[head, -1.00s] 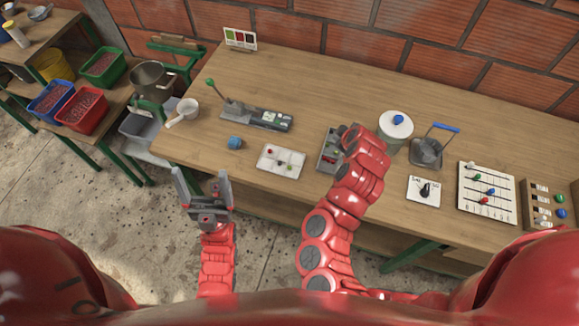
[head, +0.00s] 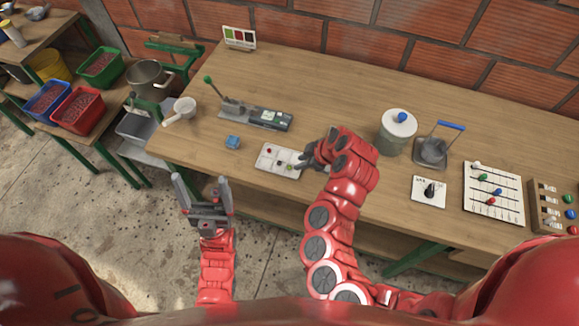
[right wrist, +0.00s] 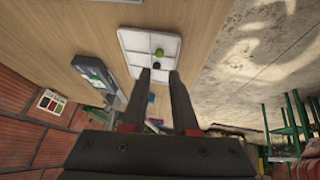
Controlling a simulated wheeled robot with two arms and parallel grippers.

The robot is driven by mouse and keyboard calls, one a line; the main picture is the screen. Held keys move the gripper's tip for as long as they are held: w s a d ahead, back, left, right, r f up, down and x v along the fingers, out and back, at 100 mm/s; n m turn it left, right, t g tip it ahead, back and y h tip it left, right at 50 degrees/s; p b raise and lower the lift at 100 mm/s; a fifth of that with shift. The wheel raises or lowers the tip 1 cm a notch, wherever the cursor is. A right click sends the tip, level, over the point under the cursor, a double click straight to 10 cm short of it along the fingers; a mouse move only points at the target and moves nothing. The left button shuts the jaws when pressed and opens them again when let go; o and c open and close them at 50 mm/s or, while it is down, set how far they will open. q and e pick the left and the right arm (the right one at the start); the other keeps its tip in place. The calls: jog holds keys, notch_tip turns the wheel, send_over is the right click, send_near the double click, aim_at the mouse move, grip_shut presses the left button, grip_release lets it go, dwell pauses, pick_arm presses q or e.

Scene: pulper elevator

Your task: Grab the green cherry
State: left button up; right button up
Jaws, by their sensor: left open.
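The green cherry (head: 290,167) lies in a white divided tray (head: 266,164) near the table's front edge. In the right wrist view the green cherry (right wrist: 159,52) sits beyond my fingertips, with a dark cherry (right wrist: 156,66) just nearer. A red cherry (head: 269,150) is in the tray's far left part. My right gripper (head: 308,160) is at the tray's right side, close to the green cherry. Its fingers (right wrist: 159,76) are apart with nothing held between them. My left gripper (head: 203,190) is open and empty, off the table's front edge.
A lidded jar (head: 397,135), a grey container with a blue handle (head: 433,150) and a slider board (head: 492,192) stand to the right. The table middle behind the tray is clear.

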aim_at(290, 167)
jog(key=shift+w+a+f, duration=0.2)
jog(key=shift+a+f, duration=0.1)
jog(key=shift+f, duration=0.2)
jog(key=shift+w+f, duration=0.2)
jog(key=shift+f, duration=0.05)
jog(key=shift+a+f+p, duration=0.25)
jog(key=shift+f+p, duration=0.2)
jog(key=shift+p, duration=0.25)
jog(key=shift+w+a+f+p, duration=0.2)
jog(key=shift+w+f+p, duration=0.1)
jog(key=shift+f+p, duration=0.25)
jog(key=shift+x, duration=1.45)
jog(key=shift+s+d, duration=0.1)
jog(key=shift+c, duration=0.3)
grip_shut()
